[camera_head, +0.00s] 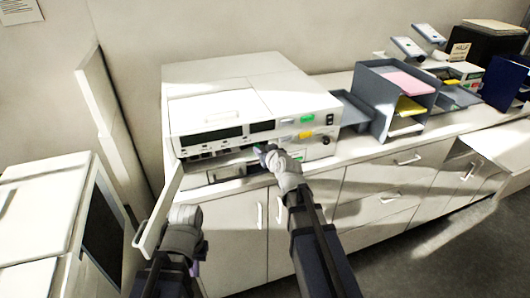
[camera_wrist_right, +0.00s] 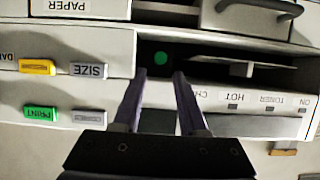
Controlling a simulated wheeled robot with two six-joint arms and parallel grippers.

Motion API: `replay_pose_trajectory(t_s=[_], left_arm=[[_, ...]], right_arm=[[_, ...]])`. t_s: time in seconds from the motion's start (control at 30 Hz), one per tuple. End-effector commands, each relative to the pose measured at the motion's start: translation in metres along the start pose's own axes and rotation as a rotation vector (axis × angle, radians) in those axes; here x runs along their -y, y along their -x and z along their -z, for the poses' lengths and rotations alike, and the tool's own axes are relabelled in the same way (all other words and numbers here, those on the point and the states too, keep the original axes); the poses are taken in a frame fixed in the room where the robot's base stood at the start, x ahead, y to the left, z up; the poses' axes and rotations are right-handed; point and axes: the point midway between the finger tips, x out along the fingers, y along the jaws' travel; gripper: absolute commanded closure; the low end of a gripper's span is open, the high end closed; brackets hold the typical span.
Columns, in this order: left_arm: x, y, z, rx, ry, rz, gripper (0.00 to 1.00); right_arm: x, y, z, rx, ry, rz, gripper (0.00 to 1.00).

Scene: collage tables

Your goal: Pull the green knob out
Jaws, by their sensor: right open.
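The green knob (camera_wrist_right: 161,58) is a small round disc inside the dark open front of the white copier (camera_head: 235,105). In the wrist view, which shows the copier's labels upside down, my right gripper (camera_wrist_right: 159,74) is open, with its two fingers pointing at the knob. The knob lies between the line of the fingertips, just beyond them, and I cannot tell the exact gap. In the head view my right gripper (camera_head: 264,152) is at the copier's open front and hides the knob. My left gripper (camera_head: 183,216) is low in front of the copier; its fingers are not clear.
The copier's front door (camera_head: 160,212) hangs open at the left, close to my left arm. The green PRINT button (camera_wrist_right: 40,113) and yellow button (camera_wrist_right: 38,67) are on the panel beside the opening. A grey paper tray (camera_head: 384,98) stands right on the counter (camera_head: 452,119).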

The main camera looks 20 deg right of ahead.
Motion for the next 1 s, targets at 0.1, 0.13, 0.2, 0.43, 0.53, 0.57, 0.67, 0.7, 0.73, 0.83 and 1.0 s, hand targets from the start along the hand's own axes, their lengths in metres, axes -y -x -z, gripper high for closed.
replay_pose_trajectory(t_s=[0.1,0.13,0.2,0.43,0.53,0.57,0.67,0.7,0.73,0.83,1.0], left_arm=[[-0.001,-0.009,0.001,0.0,0.0,0.0,1.0],[-0.001,-0.011,0.001,0.0,0.0,0.0,1.0],[-0.002,-0.015,0.001,0.0,0.001,0.0,1.0],[-0.002,-0.023,0.001,0.0,0.001,0.0,1.0],[-0.002,-0.023,0.001,0.0,0.001,0.0,1.0],[-0.002,-0.023,0.001,0.0,0.001,0.0,1.0],[-0.002,-0.022,0.001,0.0,0.001,0.0,1.0],[-0.002,-0.022,0.001,0.0,0.001,0.0,1.0],[-0.002,-0.022,0.001,0.0,0.001,0.0,1.0],[-0.002,-0.022,0.001,0.0,0.001,0.0,1.0],[-0.002,-0.022,0.001,0.0,0.001,0.0,1.0]], right_arm=[[0.0,-0.021,-0.002,0.0,0.0,0.001,0.58],[0.0,-0.026,-0.002,0.0,0.001,0.001,0.58],[-0.001,-0.037,-0.002,0.0,0.001,0.0,0.58],[0.0,-0.059,-0.001,0.0,0.0,0.001,0.58],[0.0,-0.06,0.0,0.0,0.0,0.0,0.58],[0.0,-0.06,0.0,0.0,0.0,0.0,0.58],[0.0,-0.059,0.0,0.0,0.0,0.0,0.58],[0.0,-0.059,0.0,0.001,0.0,0.0,0.59],[0.0,-0.059,0.0,0.001,0.0,0.0,0.63],[0.0,-0.059,0.0,0.001,0.0,0.0,0.74],[0.0,-0.059,0.0,0.001,0.001,0.0,0.93]])
